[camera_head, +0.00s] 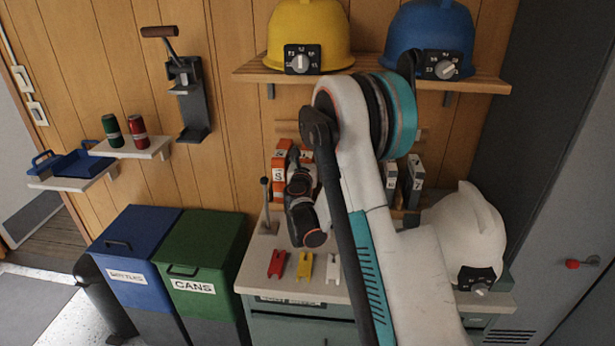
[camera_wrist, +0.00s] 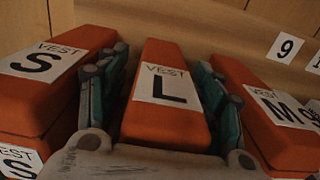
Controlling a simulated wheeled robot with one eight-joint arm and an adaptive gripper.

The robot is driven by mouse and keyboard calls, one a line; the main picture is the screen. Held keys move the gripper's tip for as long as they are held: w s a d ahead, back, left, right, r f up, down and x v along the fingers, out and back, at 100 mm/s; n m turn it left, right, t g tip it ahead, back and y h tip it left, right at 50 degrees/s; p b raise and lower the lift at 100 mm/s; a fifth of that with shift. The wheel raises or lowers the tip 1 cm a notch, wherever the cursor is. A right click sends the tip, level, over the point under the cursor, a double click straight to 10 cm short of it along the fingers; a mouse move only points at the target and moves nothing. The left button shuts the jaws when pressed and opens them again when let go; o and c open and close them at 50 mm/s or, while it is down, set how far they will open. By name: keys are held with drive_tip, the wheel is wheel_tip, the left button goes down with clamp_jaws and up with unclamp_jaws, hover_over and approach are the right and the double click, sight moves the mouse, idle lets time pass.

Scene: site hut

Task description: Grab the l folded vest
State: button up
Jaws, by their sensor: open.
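The folded L vest (camera_wrist: 160,125) is an orange block with a white label reading "VEST L", in the middle of the wrist view. My gripper (camera_wrist: 163,65) is open, with one finger on each side of the L vest. I cannot tell whether either finger touches it. An orange S vest (camera_wrist: 100,44) lies to its left on another S vest, and an orange M vest (camera_wrist: 270,95) lies to its right. In the head view my gripper (camera_head: 296,160) is at the shelf beside the orange S stack (camera_head: 279,165), and it and my arm hide the L vest.
The gaps between the L vest and its neighbours are narrow. A counter (camera_head: 262,284) below bears red, yellow and white pieces and a white helmet (camera_head: 462,232). A shelf above (camera_head: 375,82) holds yellow and blue helmets. Blue and green bins (camera_head: 205,250) stand left.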

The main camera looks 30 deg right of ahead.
drive_tip(key=shift+w, duration=0.1)
drive_tip(key=shift+c, duration=0.6)
clamp_jaws()
drive_tip(key=shift+r, duration=0.1)
